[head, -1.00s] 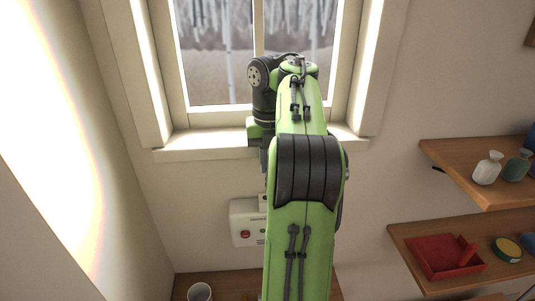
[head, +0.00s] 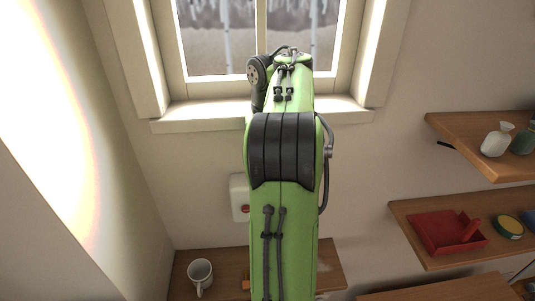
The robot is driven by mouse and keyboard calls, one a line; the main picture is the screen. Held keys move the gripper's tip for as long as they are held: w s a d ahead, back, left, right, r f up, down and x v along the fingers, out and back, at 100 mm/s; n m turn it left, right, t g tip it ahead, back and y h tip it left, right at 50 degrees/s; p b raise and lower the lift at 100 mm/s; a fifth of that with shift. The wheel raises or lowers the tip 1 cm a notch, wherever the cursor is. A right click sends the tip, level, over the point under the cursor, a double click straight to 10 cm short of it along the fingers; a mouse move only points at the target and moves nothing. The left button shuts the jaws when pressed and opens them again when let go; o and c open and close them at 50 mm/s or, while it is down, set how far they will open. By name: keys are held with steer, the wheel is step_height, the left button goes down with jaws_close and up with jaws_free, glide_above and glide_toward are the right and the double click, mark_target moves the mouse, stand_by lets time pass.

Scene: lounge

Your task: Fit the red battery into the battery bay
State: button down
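Neither a red battery nor a bay opening can be made out in the head view. A white wall box (head: 238,198) with a red round part shows at the left edge of my green arm, which hides most of it. I cannot tell whether it holds the battery bay. My gripper is hidden behind my arm.
A wooden surface (head: 222,265) below the box holds a white mug (head: 200,277) and a small orange thing (head: 246,284). At right, a lower shelf (head: 402,222) carries a red tray (head: 436,240); an upper shelf (head: 455,132) carries a white bottle (head: 497,139). A window sill (head: 205,117) juts out behind my arm.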

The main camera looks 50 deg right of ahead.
steer(key=shift+f, duration=0.25)
steer(key=shift+r, duration=0.2)
stand_by(0.5)
steer(key=shift+r, duration=0.25)
stand_by(0.5)
steer(key=shift+f, duration=0.45)
steer(key=shift+r, duration=0.1)
steer(key=shift+r+p, duration=0.25)
steer(key=shift+p, duration=0.1)
steer(key=shift+r, duration=0.1)
stand_by(0.5)
steer(key=shift+f+b, duration=0.45)
steer(key=shift+b, duration=0.05)
